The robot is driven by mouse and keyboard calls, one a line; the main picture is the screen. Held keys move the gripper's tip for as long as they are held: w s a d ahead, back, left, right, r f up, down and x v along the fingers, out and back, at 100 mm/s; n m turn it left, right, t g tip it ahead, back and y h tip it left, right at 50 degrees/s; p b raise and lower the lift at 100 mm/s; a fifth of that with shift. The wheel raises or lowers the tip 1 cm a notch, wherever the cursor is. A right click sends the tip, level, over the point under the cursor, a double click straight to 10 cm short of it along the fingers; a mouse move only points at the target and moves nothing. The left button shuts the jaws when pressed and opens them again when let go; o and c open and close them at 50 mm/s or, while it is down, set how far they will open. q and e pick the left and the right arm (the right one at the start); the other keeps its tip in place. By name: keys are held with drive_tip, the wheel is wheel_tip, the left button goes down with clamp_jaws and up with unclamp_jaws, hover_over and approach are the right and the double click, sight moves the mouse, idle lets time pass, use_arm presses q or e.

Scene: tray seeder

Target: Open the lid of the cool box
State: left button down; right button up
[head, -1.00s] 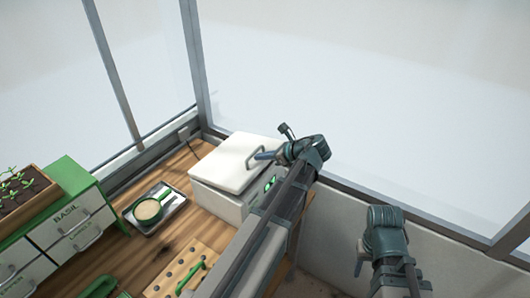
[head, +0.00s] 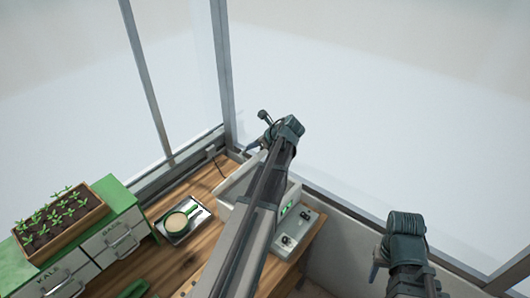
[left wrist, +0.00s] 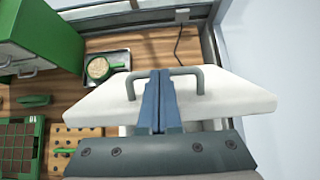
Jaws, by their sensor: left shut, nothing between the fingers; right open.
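The cool box (head: 300,228) stands on the wooden bench, largely hidden behind my left arm in the head view. In the head view the left gripper (head: 268,138) is above the box. My right gripper (head: 376,262) is open, off to the right.
A metal tray (head: 200,213) with a green-handled scoop lies left of the box. Drawers labelled kale and basil (head: 118,245) carry a seedling planter (head: 95,207). Window posts and a low wall close off the back and right.

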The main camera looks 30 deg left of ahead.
use_arm(q)
drive_tip(key=w+a+r, duration=0.1)
drive_tip(key=a, duration=1.2)
drive_tip(key=shift+a+r+p, duration=0.15)
drive_tip(key=shift+a+p, duration=0.1)
drive_tip(key=shift+p, duration=0.1)
idle(0.3)
